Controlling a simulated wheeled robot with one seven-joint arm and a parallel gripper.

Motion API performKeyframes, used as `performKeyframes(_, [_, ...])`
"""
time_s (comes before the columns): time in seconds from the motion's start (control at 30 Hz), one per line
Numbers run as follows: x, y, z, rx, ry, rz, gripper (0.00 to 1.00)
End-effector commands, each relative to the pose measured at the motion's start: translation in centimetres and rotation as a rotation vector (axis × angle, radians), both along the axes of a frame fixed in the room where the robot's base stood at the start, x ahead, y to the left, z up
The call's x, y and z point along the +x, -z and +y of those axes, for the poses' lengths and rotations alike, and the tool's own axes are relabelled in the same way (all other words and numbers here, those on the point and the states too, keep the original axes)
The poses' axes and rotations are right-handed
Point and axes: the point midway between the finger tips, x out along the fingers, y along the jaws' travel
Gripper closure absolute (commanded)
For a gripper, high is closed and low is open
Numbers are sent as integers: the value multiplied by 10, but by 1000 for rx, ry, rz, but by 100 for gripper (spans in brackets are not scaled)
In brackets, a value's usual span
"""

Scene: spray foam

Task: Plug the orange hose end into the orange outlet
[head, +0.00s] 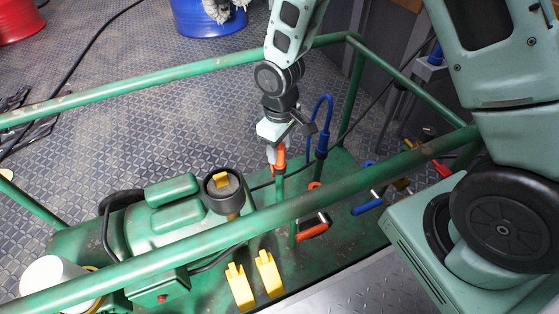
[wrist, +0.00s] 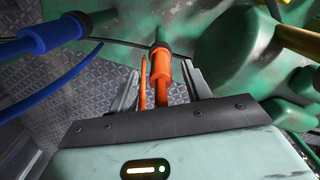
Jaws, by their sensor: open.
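My gripper (head: 273,152) points down above the green machine's deck, just left of the blue hose. In the wrist view its two fingers (wrist: 161,84) are apart, one on each side of the orange hose end (wrist: 160,66). The orange hose end also shows in the head view (head: 281,157), at the top of a green upright pipe (head: 279,186). It appears to sit in line with that pipe, which I take for the orange outlet. The exact joint is partly hidden by my gripper. A thin orange strand runs beside the collar between the fingers.
A blue hose (head: 322,106) loops into a blue fitting close to the right of my gripper. A green rail (head: 240,224) crosses in front. Orange (head: 313,229) and blue (head: 366,204) handles are on the right. A motor (head: 165,220) and yellow pedals (head: 240,287) are at left and front.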

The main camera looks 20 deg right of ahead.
Motion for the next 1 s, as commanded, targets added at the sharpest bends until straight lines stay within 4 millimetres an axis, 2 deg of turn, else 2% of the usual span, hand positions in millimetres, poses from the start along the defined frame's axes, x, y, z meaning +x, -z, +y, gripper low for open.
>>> performKeyframes(0.03, [-1,14,1,-1,-1,1,51])
performKeyframes(0.17, [-1,29,0,-1,-1,1,51])
performKeyframes(0.53, [0,28,0,0,0,0,51])
performKeyframes(0.57, [0,28,0,0,0,0,57])
performKeyframes(0.7, [0,28,0,0,0,0,96])
performKeyframes(1.0, [0,26,0,-1,0,-1,97])
